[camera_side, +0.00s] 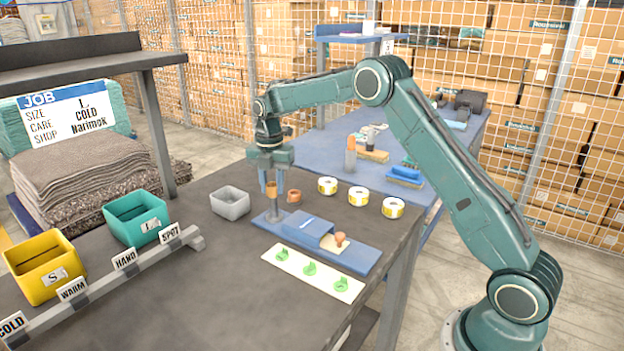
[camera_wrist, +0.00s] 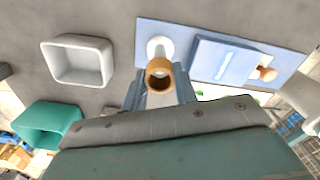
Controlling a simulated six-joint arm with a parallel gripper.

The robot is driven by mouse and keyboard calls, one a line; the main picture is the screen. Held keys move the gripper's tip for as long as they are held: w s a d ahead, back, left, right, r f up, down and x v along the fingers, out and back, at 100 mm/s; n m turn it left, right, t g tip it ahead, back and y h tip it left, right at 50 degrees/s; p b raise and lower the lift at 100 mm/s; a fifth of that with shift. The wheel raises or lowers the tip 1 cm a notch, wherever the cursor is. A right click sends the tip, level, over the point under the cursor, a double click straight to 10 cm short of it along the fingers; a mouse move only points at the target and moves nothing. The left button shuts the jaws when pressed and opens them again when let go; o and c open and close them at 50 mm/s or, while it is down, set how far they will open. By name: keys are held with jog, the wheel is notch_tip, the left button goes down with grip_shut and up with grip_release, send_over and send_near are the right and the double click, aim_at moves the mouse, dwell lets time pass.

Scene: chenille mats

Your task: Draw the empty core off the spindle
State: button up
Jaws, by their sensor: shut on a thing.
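My gripper (camera_side: 272,186) is above the blue base plate (camera_side: 348,259), its fingers shut on a brown cardboard core (camera_side: 271,191). In the wrist view the core (camera_wrist: 159,78) shows end-on as a ring between the fingertips. The pale spindle (camera_side: 276,212) stands upright on the left end of the plate, directly below the core. It also shows in the wrist view (camera_wrist: 160,46), just beyond the core. I cannot tell whether the spindle's tip is still inside the core.
A second brown core (camera_side: 294,196) lies close right of my gripper, near several label rolls (camera_side: 358,195). A grey bin (camera_side: 230,203) is at left; teal (camera_side: 137,217) and yellow (camera_side: 44,268) bins are farther left. A label strip (camera_side: 312,272) lies in front.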

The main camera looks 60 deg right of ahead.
jog(key=shift+r, duration=1)
jog(key=shift+r, duration=0.35)
